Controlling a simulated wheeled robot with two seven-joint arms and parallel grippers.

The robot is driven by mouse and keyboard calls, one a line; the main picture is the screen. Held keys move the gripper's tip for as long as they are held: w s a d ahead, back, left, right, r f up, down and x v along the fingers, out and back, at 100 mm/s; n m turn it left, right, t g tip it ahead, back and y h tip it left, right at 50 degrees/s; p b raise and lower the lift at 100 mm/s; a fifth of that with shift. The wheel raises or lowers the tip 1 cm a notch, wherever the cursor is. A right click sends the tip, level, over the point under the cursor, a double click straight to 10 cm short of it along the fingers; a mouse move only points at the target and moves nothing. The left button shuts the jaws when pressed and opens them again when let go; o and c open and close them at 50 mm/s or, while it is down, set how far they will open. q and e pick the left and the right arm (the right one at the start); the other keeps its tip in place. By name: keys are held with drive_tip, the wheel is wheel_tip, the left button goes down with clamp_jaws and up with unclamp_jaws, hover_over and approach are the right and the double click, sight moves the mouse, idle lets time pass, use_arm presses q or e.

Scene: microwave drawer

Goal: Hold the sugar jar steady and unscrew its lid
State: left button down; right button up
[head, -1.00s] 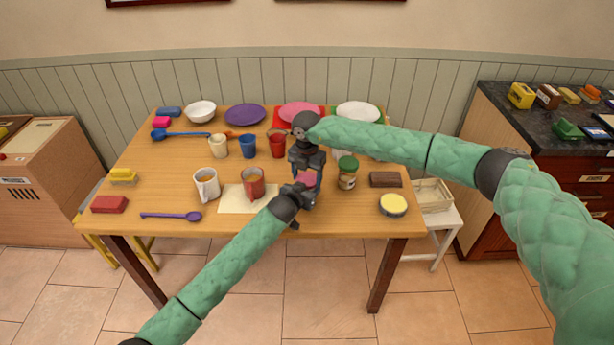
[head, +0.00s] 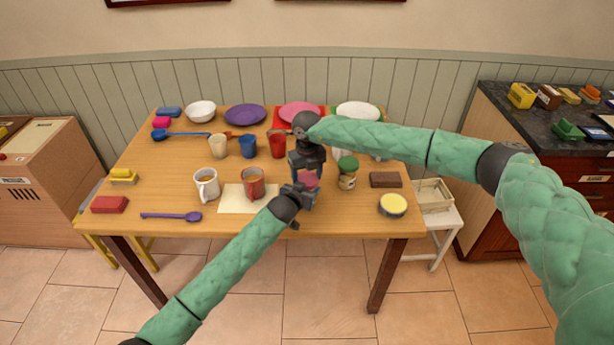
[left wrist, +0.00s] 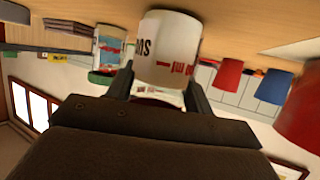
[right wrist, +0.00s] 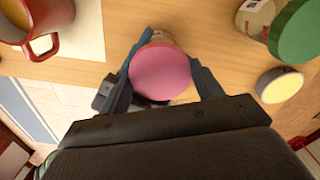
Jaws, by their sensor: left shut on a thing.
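The sugar jar (left wrist: 168,50) is white with dark and red lettering, close up in the left wrist view. Its round pink lid (right wrist: 160,72) is on top, and the lid also shows in the head view (head: 309,179). My left gripper (head: 299,192) is shut on the jar's body from the front. My right gripper (head: 306,170) points down just above the jar, open, with its fingers on either side of the lid. In the right wrist view a gap shows between the lid and the right-hand finger. The arms hide most of the jar in the head view.
A green-lidded jar (head: 347,174) stands close to the right, with a brown block (head: 385,180) and a yellow-topped round tin (head: 393,205) beyond. A red mug (head: 253,184) and a white mug (head: 206,187) stand left. Cups and plates line the back.

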drive_tip(key=o, duration=0.4)
drive_tip(key=shift+o, duration=0.2)
drive_tip(key=shift+s+a, duration=0.1)
drive_tip(key=shift+a, duration=0.05)
drive_tip(key=shift+r, duration=0.1)
